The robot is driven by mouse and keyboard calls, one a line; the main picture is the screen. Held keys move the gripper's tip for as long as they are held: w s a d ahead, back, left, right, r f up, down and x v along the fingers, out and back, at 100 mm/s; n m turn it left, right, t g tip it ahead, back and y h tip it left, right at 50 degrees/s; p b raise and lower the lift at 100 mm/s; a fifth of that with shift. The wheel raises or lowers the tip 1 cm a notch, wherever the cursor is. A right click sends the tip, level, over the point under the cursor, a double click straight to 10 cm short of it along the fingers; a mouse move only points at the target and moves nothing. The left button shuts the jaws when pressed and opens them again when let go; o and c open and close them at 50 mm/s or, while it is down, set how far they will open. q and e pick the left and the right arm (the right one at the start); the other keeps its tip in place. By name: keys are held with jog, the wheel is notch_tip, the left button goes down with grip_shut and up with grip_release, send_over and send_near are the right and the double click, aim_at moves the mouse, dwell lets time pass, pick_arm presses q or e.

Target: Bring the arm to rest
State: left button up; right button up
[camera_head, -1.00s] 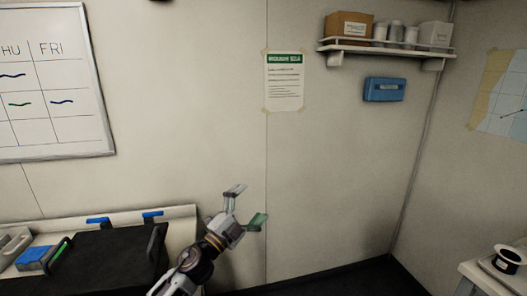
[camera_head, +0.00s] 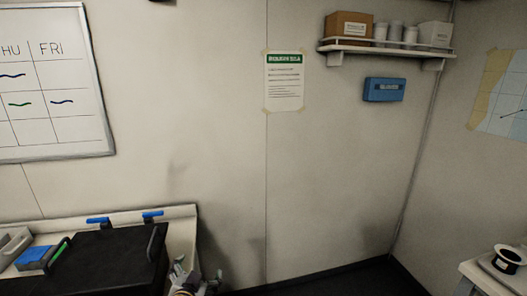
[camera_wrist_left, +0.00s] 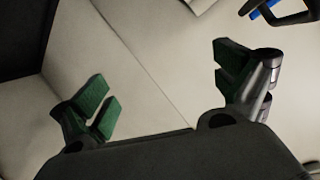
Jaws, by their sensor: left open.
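My left gripper (camera_head: 197,273) is low in the head view, at the bottom edge, just right of the bench with the black box. Only its upper part shows there; the rest of the arm is cut off by the frame. In the left wrist view the left gripper (camera_wrist_left: 165,86) has its two green-padded fingers spread wide apart, with nothing between them. Pale wall panels with a seam lie behind the fingers. My right gripper is in neither view.
A black box (camera_head: 95,262) with handles stands on the pale bench (camera_head: 185,228) at left, beside a blue block (camera_head: 35,257). A side table (camera_head: 485,275) with a black-and-white spool (camera_head: 508,262) is at right. The wall and floor between look clear.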

pick_arm(q)
jog(key=s+a+f+n+g, duration=0.1)
jog(key=s+f+g, duration=0.25)
jog(key=s, duration=0.45)
jog(key=s+a+f+n+g+h, duration=0.1)
jog(key=s+f+g, duration=0.2)
jog(key=s+f, duration=0.3)
jog(key=s+a+f+g, duration=0.1)
jog(key=s+f+g, duration=0.25)
jog(key=s, duration=0.55)
jog(key=s+f+g, duration=0.1)
jog(key=s+f, duration=0.2)
jog(key=f, duration=3)
jog(key=s+a+f, duration=0.2)
jog(key=s+f, duration=0.7)
jog(key=s, duration=0.2)
jog(key=s+a+f+g, duration=0.1)
jog(key=s+f, duration=0.9)
jog(key=s, duration=0.1)
jog(key=shift+a+g, duration=0.3)
jog(key=shift+a, duration=0.05)
jog(key=shift+s, duration=0.1)
